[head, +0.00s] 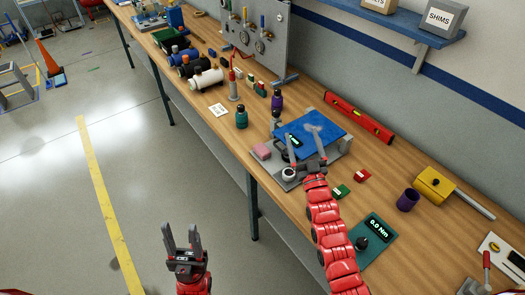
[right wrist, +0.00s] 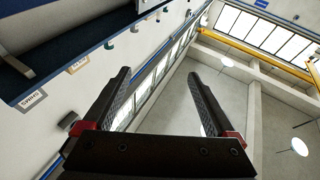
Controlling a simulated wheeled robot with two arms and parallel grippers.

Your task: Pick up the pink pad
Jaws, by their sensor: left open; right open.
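My left gripper (head: 181,228) is open and empty over the floor, left of the bench and well short of the pad.
A green block (head: 341,191) and a red block (head: 362,175) lie right of my right arm. A torque display (head: 376,232) is nearer. Bare bench lies left of the pad.

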